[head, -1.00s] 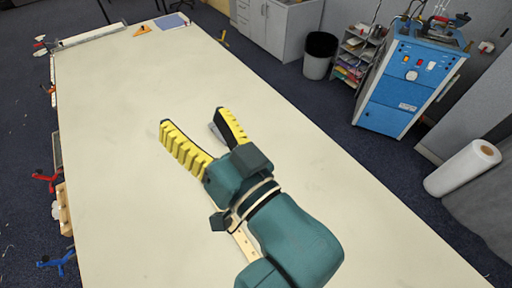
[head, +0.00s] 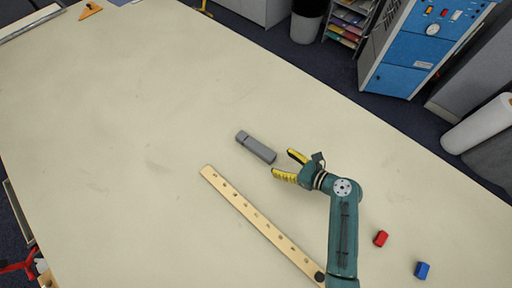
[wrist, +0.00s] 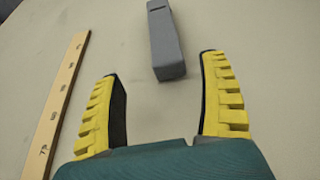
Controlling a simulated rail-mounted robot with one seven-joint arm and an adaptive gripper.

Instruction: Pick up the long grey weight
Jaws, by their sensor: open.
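The long grey weight (head: 256,147) lies flat on the cloth table, near the middle of the head view. It is a grey bar with a darker part at its far left end. My gripper (head: 283,165) is open and empty, just right of the weight's near end, with its yellow fingers pointing left. In the wrist view the weight (wrist: 165,42) lies ahead of the fingertips, between their lines and nearer the right finger. My gripper (wrist: 160,65) shows apart from it, with bare table between the fingers.
A wooden strip with marks (head: 255,217) lies left of my arm and shows left of my gripper in the wrist view (wrist: 58,100). A red block (head: 381,239) and a blue block (head: 422,270) stand right of my arm. The table left of the weight is clear.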

